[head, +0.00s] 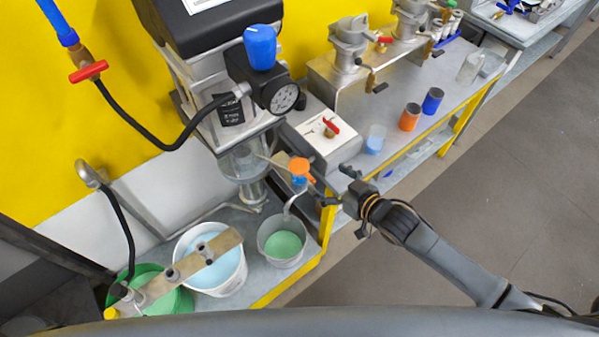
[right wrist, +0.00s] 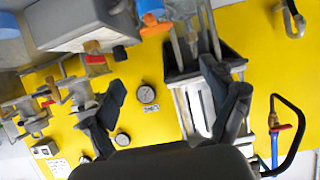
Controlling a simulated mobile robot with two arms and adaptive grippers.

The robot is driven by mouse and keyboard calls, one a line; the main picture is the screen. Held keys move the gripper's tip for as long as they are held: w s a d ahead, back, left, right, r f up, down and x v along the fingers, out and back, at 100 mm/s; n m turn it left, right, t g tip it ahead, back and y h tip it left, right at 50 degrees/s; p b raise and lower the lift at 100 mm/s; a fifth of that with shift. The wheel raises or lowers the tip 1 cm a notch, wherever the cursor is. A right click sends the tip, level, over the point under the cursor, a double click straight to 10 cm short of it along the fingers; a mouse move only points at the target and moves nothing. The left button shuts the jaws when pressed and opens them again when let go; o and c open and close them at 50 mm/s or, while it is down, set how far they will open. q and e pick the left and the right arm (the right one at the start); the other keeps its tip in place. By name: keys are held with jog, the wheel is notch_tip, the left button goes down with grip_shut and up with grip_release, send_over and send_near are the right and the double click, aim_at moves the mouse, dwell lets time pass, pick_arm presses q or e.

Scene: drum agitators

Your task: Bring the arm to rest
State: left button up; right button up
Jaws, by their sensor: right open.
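My right arm (head: 440,257) reaches in from the lower right of the head view. My right gripper (head: 338,186) is at its end, over the front edge of the bench, just right of an orange and blue fitting (head: 300,168). In the right wrist view the two dark fingers of the right gripper (right wrist: 164,76) stand wide apart with nothing between them. The orange part of the fitting (right wrist: 152,24) shows beyond the fingers, near the top edge. My left gripper is not in view.
A steel bucket of green liquid (head: 283,243) and a white bucket of blue liquid (head: 217,262) stand left of the gripper. Orange (head: 410,117) and blue (head: 432,101) containers stand on the bench. Open floor (head: 500,170) lies right.

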dwell(0.6)
jog(key=s+d+f+m+g+h+b, duration=0.1)
jog(key=s+d+f+h+b, duration=0.2)
jog(key=f, duration=0.7)
jog(key=s+d+f+m+g+h+b, duration=0.15)
jog(key=d+f, duration=0.35)
jog(key=f, duration=0.5)
jog(key=s+d+f+m+h+b, duration=0.1)
jog(key=s+d+f+b, duration=0.2)
jog(key=f, duration=0.7)
jog(key=s+d+f+g+h+b, duration=0.2)
jog(key=s+d+f+g, duration=0.15)
jog(key=s+f, duration=1.05)
jog(key=s+f+g+b, duration=0.1)
jog(key=s+f, duration=0.3)
jog(key=s, duration=0.5)
jog(key=s+f+m+g+b, duration=0.1)
jog(key=s+f, duration=0.3)
jog(key=s, duration=0.6)
jog(key=shift+s+f+g, duration=0.2)
jog(key=shift+g, duration=0.6)
